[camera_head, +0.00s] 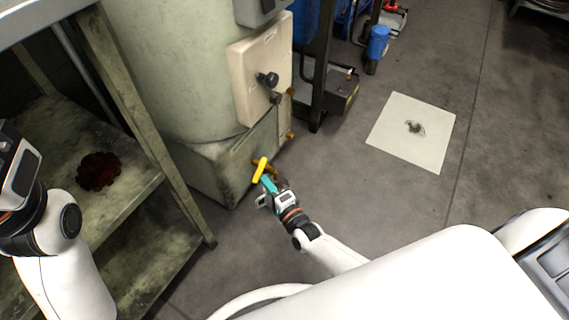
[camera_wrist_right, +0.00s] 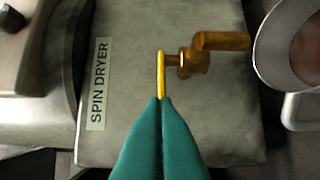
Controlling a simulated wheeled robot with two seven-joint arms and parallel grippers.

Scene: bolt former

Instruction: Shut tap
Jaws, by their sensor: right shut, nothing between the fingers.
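The tap has a yellow lever handle (camera_head: 260,170) and a brass body, low on the green-grey base of a machine. In the right wrist view the handle (camera_wrist_right: 161,75) is seen edge-on as a thin upright strip, with the brass spout (camera_wrist_right: 222,41) to its right. My right gripper (camera_head: 267,182) is at the tap. Its teal fingers (camera_wrist_right: 161,101) are shut with nothing between them. Their tips are at the handle's lower end; I cannot tell whether they touch it. My left arm is at the left edge of the head view; its fingers are hidden.
The machine base carries a "SPIN DRYER" label (camera_wrist_right: 98,84). A metal shelf table (camera_head: 140,205) stands to the left, with a dark red stain on its lower shelf. A pale square sheet (camera_head: 390,137) lies on the floor at right. Floor around it is open.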

